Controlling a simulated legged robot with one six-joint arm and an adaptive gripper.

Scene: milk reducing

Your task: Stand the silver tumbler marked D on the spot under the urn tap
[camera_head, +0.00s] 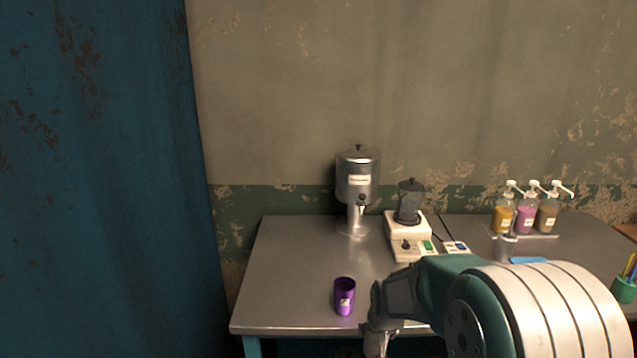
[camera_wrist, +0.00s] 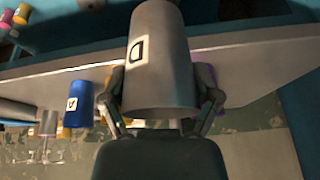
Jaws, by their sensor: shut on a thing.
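The silver tumbler marked D (camera_wrist: 172,85) fills the middle of the wrist view, with its letter label facing the camera. My gripper (camera_wrist: 161,74) is shut on it, one finger on each side. In the head view, my gripper (camera_head: 378,325) is at the table's front edge, right of the purple tumbler; the held tumbler is mostly hidden or cut off there. The steel urn (camera_head: 357,180) stands at the back of the table, its tap (camera_head: 361,199) facing front. The place under the tap (camera_head: 356,229) looks empty.
A purple tumbler (camera_head: 344,298) stands near the table's front, between the edge and the urn. Pump bottles (camera_head: 527,215) stand farther right. A blue tumbler (camera_wrist: 80,103) shows in the wrist view.

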